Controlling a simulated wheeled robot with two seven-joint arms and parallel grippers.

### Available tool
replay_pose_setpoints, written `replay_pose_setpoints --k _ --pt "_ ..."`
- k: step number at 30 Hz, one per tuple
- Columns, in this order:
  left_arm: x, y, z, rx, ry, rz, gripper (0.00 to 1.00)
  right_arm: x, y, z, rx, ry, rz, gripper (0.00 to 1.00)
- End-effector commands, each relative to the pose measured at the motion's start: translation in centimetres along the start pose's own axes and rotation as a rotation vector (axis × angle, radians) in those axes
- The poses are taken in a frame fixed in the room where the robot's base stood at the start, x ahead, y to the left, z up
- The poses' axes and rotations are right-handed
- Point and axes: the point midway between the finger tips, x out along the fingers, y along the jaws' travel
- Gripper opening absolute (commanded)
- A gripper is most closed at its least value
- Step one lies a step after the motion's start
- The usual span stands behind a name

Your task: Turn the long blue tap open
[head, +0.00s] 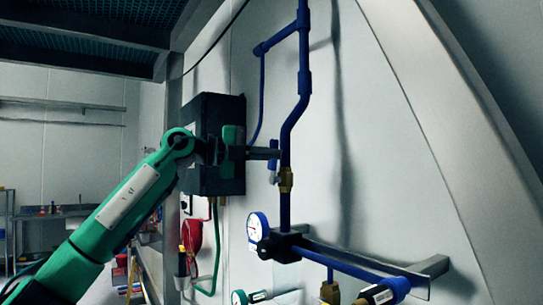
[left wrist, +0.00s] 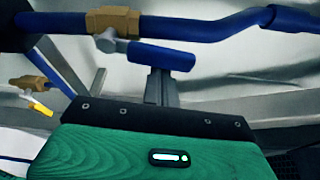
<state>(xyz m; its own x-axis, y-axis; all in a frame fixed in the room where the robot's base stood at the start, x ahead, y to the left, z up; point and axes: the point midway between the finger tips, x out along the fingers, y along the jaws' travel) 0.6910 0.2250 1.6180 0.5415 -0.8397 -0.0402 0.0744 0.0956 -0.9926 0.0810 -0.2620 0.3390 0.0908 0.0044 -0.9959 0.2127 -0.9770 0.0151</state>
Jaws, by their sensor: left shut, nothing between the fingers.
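The long blue tap handle (head: 273,161) stands nearly upright beside the vertical blue pipe, just above its brass valve body (head: 286,180). In the left wrist view the handle (left wrist: 160,55) runs roughly along the pipe, with a small angle to it, from the brass valve (left wrist: 111,20). My left gripper (head: 275,153) is shut and empty, with its fingertips at the handle. In the left wrist view its fingers (left wrist: 160,88) end right at the handle's edge; I cannot tell whether they touch. My right gripper is not in view.
A dark box (head: 217,120) is on the wall behind my left wrist. Below the tap are a pressure gauge (head: 258,226) and a lower blue pipe (head: 340,263) with more brass fittings. A red item (head: 191,237) hangs at left. The wall right of the pipe is bare.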

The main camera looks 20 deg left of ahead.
Motion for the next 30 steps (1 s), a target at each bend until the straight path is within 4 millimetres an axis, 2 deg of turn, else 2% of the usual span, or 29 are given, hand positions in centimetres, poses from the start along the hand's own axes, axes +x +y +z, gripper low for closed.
replay_pose_setpoints --k 12,30 --pt "-0.33 -0.15 0.93 -0.135 -0.002 -0.047 0.0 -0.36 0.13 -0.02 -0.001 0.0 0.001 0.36" --pt "-0.31 -0.2 1.0 -0.144 -0.001 -0.05 0.0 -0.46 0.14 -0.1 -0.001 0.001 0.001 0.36"
